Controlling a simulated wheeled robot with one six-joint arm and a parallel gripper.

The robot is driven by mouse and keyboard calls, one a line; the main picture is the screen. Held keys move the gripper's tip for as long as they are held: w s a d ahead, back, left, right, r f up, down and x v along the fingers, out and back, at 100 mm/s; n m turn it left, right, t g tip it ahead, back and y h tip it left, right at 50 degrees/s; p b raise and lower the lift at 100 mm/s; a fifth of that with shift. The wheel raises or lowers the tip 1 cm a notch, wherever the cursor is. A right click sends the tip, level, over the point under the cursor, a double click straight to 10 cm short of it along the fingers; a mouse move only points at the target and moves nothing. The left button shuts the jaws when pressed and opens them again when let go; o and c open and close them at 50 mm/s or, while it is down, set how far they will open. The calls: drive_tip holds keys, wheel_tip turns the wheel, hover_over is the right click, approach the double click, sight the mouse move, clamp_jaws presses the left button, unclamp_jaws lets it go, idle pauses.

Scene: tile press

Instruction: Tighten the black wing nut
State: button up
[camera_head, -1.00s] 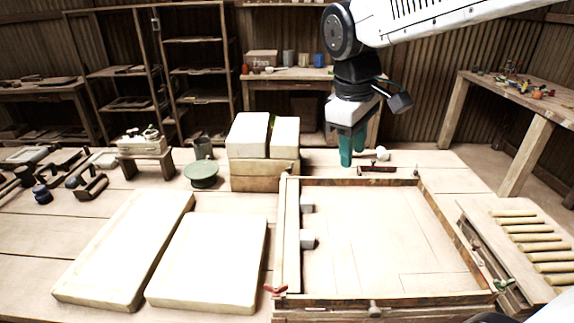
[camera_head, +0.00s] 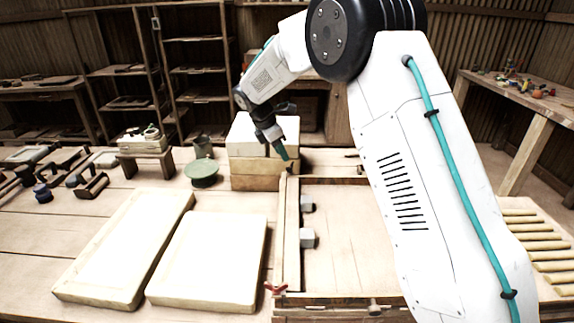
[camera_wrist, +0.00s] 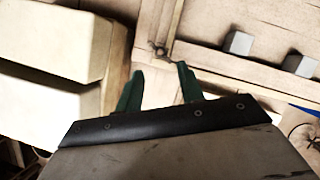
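A small dark wing nut (camera_wrist: 158,48) sits at the back left corner of the wooden frame (camera_head: 292,235). In the wrist view it lies just beyond my fingertips, roughly centred between them. Its colour looks dark but is not sharp. My gripper (camera_wrist: 160,68) is open, its two green fingers apart with nothing between them. In the head view my gripper (camera_head: 286,156) is tilted, with its fingers pointing down to that corner. The nut is too small to make out clearly there. My arm hides the right part of the frame.
Stacked pale blocks (camera_head: 249,131) stand close behind and left of that corner. Two grey blocks (camera_head: 307,238) sit along the frame's left inner side. A red wing nut (camera_head: 275,288) is at the front left corner. Two pale slabs (camera_head: 210,262) lie left of the frame.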

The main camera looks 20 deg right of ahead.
sight(289, 168)
drive_tip(key=x, duration=0.6)
drive_tip(key=shift+d+f, duration=0.1)
drive_tip(key=shift+f, duration=0.1)
drive_tip(key=shift+c, duration=0.4)
